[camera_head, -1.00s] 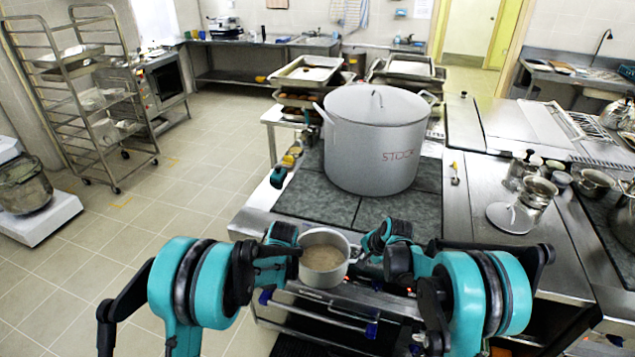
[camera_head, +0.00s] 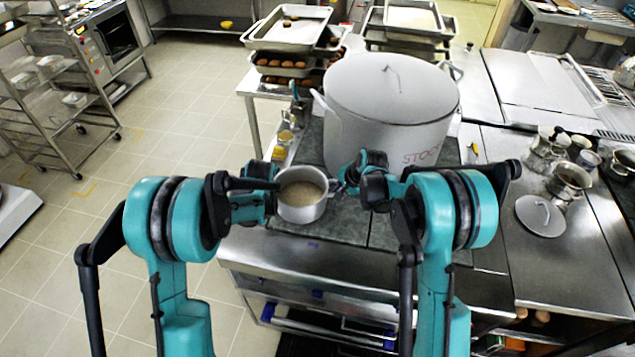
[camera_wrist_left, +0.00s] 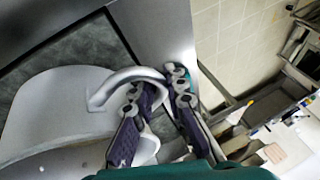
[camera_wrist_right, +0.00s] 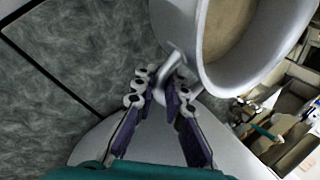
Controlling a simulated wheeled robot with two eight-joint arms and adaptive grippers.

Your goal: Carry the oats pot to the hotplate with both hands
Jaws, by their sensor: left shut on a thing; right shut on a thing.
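The oats pot (camera_head: 302,213) is a small grey metal pot with beige oats inside, seen upright in the head view. It appears over the front-left part of the dark grey tiled hotplate (camera_head: 345,222); I cannot tell whether its base touches. My left gripper (camera_head: 270,184) is shut on its left handle, a curved grey loop (camera_wrist_left: 125,76) in the left wrist view. My right gripper (camera_head: 343,184) is shut on the opposite handle; the right wrist view shows the handle (camera_wrist_right: 172,66) between the fingertips and the oats inside the pot.
A large lidded stockpot (camera_head: 385,140) stands on the hotplate just behind and right of the oats pot. Small jars (camera_head: 284,140) stand at the left edge. Trays (camera_head: 288,27) are behind. A loose lid (camera_head: 540,215) and several small pots lie on the right-hand counter.

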